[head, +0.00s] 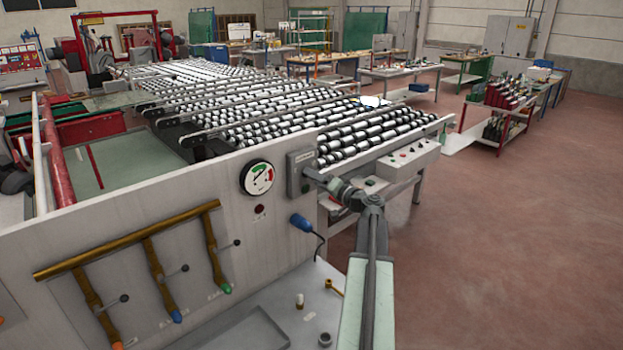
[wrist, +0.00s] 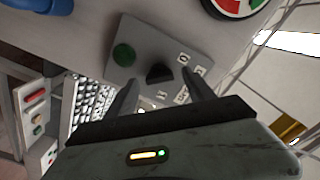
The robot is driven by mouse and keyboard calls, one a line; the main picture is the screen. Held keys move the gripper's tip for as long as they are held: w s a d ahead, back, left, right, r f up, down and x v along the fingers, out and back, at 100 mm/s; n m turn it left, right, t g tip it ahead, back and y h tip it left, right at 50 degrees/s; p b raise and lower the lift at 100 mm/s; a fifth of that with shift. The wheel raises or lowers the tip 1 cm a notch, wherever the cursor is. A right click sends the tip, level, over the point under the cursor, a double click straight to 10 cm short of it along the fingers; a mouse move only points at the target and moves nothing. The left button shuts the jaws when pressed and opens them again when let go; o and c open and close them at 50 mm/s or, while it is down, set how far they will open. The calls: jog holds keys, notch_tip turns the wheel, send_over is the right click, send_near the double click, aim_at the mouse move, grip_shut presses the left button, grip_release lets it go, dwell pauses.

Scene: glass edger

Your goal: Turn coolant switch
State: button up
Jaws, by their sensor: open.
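The coolant switch box (head: 297,172) is a grey box on the upper right of the pale machine panel in the head view. In the wrist view its grey face (wrist: 125,30) shows a green round button (wrist: 124,54), a black knob (wrist: 160,72) and white lettered labels, partly covered by a finger. My gripper (head: 316,178) is right at the box. In the wrist view my gripper (wrist: 159,80) is open, with one finger on each side of the black knob. I cannot tell whether the fingertips touch the face. Nothing is held.
A round gauge (head: 258,178) sits just left of the box, with a dark red button (head: 259,210) below. A blue plug (head: 301,222) with a cable juts out beneath. Brass pipes (head: 130,240) with levers are at lower left. A roller conveyor (head: 350,135) lies behind. Open floor (head: 500,230) is at right.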

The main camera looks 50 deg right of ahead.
jog(key=shift+w+d, duration=0.15)
jog(key=shift+w, duration=0.75)
